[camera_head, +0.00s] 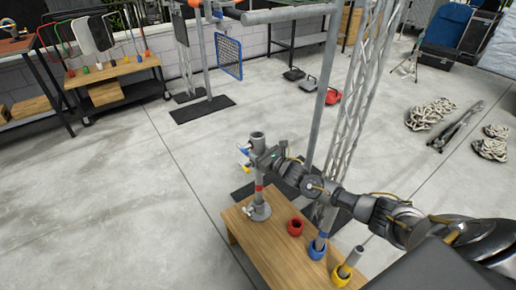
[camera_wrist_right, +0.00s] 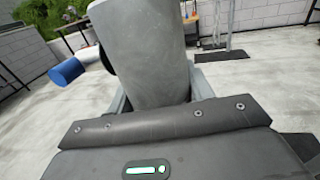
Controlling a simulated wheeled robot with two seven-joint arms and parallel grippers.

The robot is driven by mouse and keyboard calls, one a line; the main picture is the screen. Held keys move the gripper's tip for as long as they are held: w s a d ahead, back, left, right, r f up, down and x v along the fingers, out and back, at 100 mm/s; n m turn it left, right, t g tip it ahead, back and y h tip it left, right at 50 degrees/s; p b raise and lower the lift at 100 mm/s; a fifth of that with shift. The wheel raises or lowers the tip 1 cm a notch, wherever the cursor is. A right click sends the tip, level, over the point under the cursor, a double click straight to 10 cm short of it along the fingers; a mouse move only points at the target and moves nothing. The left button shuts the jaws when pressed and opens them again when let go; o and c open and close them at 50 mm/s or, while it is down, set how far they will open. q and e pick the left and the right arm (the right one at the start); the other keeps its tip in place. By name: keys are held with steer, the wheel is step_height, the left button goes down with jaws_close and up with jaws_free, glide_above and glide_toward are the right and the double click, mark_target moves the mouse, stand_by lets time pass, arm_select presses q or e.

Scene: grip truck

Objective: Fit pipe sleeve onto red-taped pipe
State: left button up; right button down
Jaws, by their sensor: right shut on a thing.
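The grey pipe sleeve (camera_head: 258,141) is upright in my right gripper (camera_head: 266,158), which is shut on it; blue and yellow handles stick out to its left. The sleeve fills the top of the right wrist view (camera_wrist_right: 145,50), with the blue handle end (camera_wrist_right: 67,71) at left. Directly below, the red-taped pipe (camera_head: 259,188) stands in a round metal base on the wooden table (camera_head: 246,232). Sleeve and pipe are in line in the head view, but whether the sleeve is around the pipe or above it I cannot tell. My left gripper is not in view.
On the same table stand an empty-looking red cup (camera_head: 295,227), a blue cup (camera_head: 317,250) with a pipe, and a yellow cup (camera_head: 342,275) with a pipe. A metal truss (camera_head: 350,110) rises behind my right arm. The floor left of the table is clear.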

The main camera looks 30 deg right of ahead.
stand_by(0.3)
steer(key=shift+f, duration=0.1)
steer(key=c, duration=1)
jaws_free()
steer(key=shift+a, duration=0.1)
steer(key=o, duration=0.5)
steer(key=shift+w+f, duration=0.15)
steer(key=shift+f, duration=0.1)
